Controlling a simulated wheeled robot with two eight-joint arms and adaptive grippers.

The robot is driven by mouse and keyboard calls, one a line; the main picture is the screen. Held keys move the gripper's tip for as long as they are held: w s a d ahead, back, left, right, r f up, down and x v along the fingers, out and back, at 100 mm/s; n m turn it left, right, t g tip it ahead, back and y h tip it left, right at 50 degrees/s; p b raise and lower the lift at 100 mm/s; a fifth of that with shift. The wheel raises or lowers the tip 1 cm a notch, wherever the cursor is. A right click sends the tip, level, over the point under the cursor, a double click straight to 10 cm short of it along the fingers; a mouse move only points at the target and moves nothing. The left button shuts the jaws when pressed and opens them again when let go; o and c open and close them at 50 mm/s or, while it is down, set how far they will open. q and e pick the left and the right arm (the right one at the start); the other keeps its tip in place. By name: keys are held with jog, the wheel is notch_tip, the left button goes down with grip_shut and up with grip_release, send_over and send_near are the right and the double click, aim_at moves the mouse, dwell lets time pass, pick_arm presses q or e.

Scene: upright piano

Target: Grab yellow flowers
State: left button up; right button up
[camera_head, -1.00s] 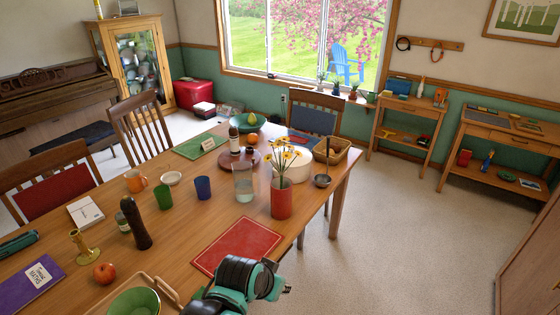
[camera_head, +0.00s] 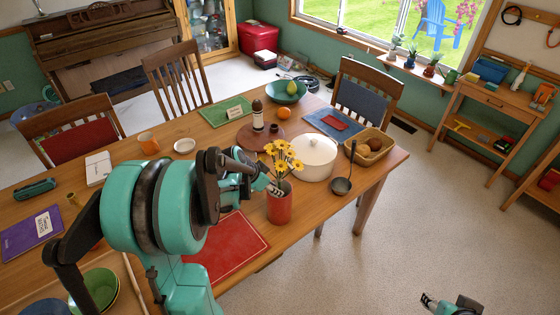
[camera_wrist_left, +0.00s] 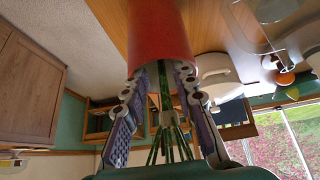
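The yellow flowers (camera_head: 280,158) stand in a red vase (camera_head: 280,205) on the table, near its front edge. In the left wrist view the picture is upside down, with the red vase (camera_wrist_left: 155,35) at the top and green stems (camera_wrist_left: 172,125) below its rim. My left gripper (camera_head: 272,189) is at the flowers, just above the vase rim. Its fingers (camera_wrist_left: 160,85) are apart, one on each side of the stems, with a gap visible around them. My right gripper (camera_head: 428,301) is low at the bottom right, over the floor, too small to read.
A white pot (camera_head: 316,158), a ladle (camera_head: 342,182) and a basket (camera_head: 370,152) stand right of the vase. A red placemat (camera_head: 235,250) lies in front. My left arm covers the table's middle.

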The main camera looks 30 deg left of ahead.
pick_arm(q)
jog(key=b+x, duration=0.1)
jog(key=x, duration=0.3)
jog(key=shift+w+f+b, duration=0.2)
jog(key=shift+w+b, duration=0.05)
jog(key=shift+b, duration=0.15)
grip_shut()
